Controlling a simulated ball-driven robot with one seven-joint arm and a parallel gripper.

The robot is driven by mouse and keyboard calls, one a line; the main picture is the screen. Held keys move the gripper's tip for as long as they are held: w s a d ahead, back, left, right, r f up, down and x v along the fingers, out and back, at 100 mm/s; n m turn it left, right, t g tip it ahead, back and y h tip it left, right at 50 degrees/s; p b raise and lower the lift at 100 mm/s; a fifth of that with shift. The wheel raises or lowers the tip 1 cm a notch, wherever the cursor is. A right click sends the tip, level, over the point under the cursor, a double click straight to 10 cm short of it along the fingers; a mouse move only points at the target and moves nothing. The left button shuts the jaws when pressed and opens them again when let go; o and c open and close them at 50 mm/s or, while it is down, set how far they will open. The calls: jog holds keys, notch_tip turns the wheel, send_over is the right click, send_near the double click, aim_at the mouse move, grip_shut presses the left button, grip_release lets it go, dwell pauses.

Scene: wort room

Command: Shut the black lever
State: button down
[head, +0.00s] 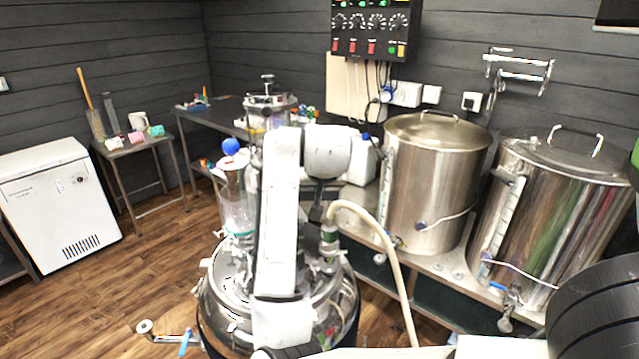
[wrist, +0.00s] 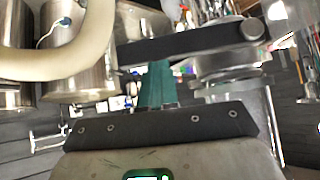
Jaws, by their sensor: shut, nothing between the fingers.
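The black lever (wrist: 190,42) lies across the upper part of the wrist view, with a round silver bolt at its right end. That end sits over a steel pipe fitting (wrist: 228,78). My gripper (wrist: 156,68) has green fingers that are shut and empty. In the wrist view the fingertips meet the lever's lower edge near its left half; I cannot tell whether they touch it. In the head view my arm stands in front of the steel kettle, and I cannot make out the lever there.
A pale hose (head: 385,245) curves right of my arm and crosses the wrist view's upper left. A steel kettle (head: 340,300) stands under my arm. Two large steel tanks (head: 425,185) stand on the bench at right.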

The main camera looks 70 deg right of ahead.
jog(key=shift+f, duration=0.15)
jog(key=b+v, duration=0.1)
jog(key=v, duration=1)
